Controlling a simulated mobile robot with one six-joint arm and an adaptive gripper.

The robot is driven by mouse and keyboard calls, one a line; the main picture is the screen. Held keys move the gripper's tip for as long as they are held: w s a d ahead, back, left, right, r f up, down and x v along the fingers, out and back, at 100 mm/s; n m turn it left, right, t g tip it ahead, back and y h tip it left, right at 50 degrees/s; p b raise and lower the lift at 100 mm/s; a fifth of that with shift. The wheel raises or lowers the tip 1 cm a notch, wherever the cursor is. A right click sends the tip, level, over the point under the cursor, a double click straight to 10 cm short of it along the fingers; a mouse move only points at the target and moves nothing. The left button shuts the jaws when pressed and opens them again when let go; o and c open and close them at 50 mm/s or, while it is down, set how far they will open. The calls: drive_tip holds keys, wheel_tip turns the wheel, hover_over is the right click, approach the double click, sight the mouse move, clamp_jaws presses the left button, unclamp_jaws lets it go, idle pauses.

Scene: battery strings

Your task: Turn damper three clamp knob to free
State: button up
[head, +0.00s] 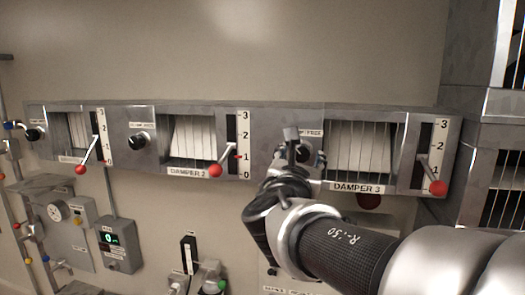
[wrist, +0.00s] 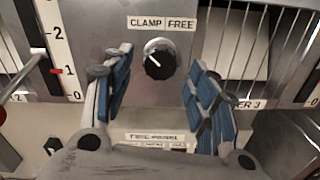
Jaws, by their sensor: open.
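The damper three clamp knob (wrist: 158,61) is round and black, on the grey metal panel left of the damper 3 louvres. Its white mark points up and left, toward the CLAMP label (wrist: 144,23); the FREE label (wrist: 181,24) is beside that, to the right. My gripper (wrist: 160,88) is open, its blue-padded fingers standing left and right of the knob with gaps on both sides. No contact shows. In the head view my gripper (head: 300,153) is in front of the panel and largely covers the knob.
The damper 3 lever with a red ball (head: 438,187) stands right of its louvres. The damper 2 lever ball (head: 215,171) is left of my gripper. A lower label plate (wrist: 155,140) lies below the knob. A metal cabinet (head: 495,165) stands at the right.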

sight(301, 155)
drive_tip(key=shift+x, duration=2.25)
drive_tip(key=shift+c, duration=0.2)
drive_tip(key=c, duration=1)
